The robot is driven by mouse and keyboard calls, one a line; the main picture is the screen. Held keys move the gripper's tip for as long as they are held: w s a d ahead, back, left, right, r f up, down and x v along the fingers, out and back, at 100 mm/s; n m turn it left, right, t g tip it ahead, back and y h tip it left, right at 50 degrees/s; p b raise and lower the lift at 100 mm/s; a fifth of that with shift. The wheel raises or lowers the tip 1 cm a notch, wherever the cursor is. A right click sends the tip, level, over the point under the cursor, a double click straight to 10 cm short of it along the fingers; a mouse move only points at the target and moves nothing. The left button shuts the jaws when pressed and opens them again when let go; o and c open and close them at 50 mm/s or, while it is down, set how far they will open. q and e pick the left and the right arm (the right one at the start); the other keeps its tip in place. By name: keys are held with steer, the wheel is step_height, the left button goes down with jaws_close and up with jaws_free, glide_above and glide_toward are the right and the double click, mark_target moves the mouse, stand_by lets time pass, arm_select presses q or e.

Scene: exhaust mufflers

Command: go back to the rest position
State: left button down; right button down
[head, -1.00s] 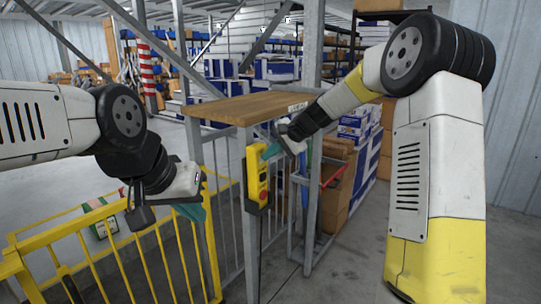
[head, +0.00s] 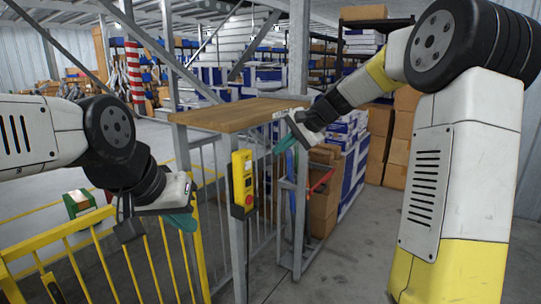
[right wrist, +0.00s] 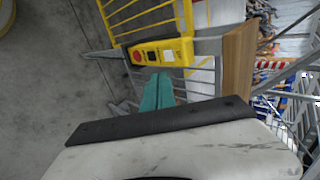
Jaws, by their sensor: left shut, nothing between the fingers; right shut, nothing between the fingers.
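My left gripper (head: 180,219) is at the lower left in the head view, in front of the yellow railing, its teal fingers shut and empty. My right gripper (head: 284,143) is right of the yellow control box in the head view, shut and empty, apart from the box. Its teal fingers also show in the right wrist view (right wrist: 157,92), pointing toward the box. The yellow control box (head: 242,176) with a red button hangs upright on a grey post below the wooden shelf. It also shows in the right wrist view (right wrist: 160,53).
A wooden shelf (head: 235,115) tops the grey metal frame near my right gripper. A yellow railing (head: 101,260) stands at the lower left. Cardboard boxes (head: 322,205) and blue-white boxes stand behind the frame. Grey floor (head: 345,262) is clear at the lower right.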

steer(key=shift+s+d+r, duration=0.2)
steer(key=shift+d+r, duration=0.05)
steer(key=shift+r, duration=0.05)
steer(key=s+d+f+n+h, duration=0.1)
steer(key=s+d+n, duration=0.1)
steer(key=s, duration=0.8)
steer(key=s+d+f+n+h, duration=0.1)
steer(key=s+d+n+h, duration=0.1)
steer(key=s, duration=0.9)
steer(key=s+d+f+n+h, duration=0.1)
steer(key=s+d+n+h, duration=0.1)
steer(key=s, duration=0.9)
steer(key=shift+s+d+f+n+t, duration=0.2)
steer(key=shift+d+f+n+t, duration=0.15)
steer(key=shift+d+n, duration=0.75)
stand_by(1.2)
